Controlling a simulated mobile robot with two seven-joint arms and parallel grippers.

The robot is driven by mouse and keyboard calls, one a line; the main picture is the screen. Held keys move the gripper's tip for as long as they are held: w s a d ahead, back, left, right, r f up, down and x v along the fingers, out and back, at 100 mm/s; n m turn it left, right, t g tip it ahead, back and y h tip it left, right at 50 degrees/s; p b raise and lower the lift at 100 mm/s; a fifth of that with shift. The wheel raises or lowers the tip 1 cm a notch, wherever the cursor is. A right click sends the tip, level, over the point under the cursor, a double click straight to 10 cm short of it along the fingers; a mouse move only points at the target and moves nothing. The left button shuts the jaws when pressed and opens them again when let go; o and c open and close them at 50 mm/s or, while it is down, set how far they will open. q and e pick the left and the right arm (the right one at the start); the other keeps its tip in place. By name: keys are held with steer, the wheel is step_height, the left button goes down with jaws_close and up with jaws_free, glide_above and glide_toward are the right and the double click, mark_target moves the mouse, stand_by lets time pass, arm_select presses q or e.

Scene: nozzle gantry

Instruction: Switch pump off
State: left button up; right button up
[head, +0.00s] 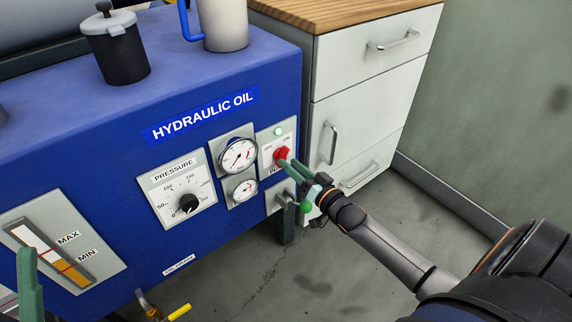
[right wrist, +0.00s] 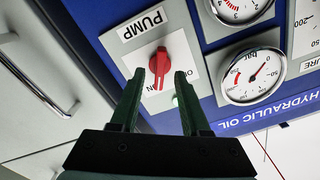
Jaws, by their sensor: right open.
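The red pump switch (head: 282,153) sits on a pale panel at the right end of the blue hydraulic unit. It also shows in the right wrist view (right wrist: 153,64) on the plate marked PUMP. A green lamp (head: 278,131) is beside it. My right gripper (head: 289,164) is open at the switch, with its fingertips partly covering it. A green finger of my left gripper (head: 29,285) shows at the left edge.
Two gauges (head: 238,155) and the pressure knob (head: 188,203) are left of the switch. A grey lever (head: 286,199) and a green ball (head: 305,207) are below it. A white cabinet (head: 365,90) stands close on the right. A mug (head: 224,25) and a dark canister (head: 118,55) stand on top.

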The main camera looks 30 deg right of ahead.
mark_target(282, 156)
steer(key=shift+w+a+b, duration=0.15)
steer(key=shift+w+b, duration=0.2)
steer(key=shift+w, duration=1.1)
jaws_close()
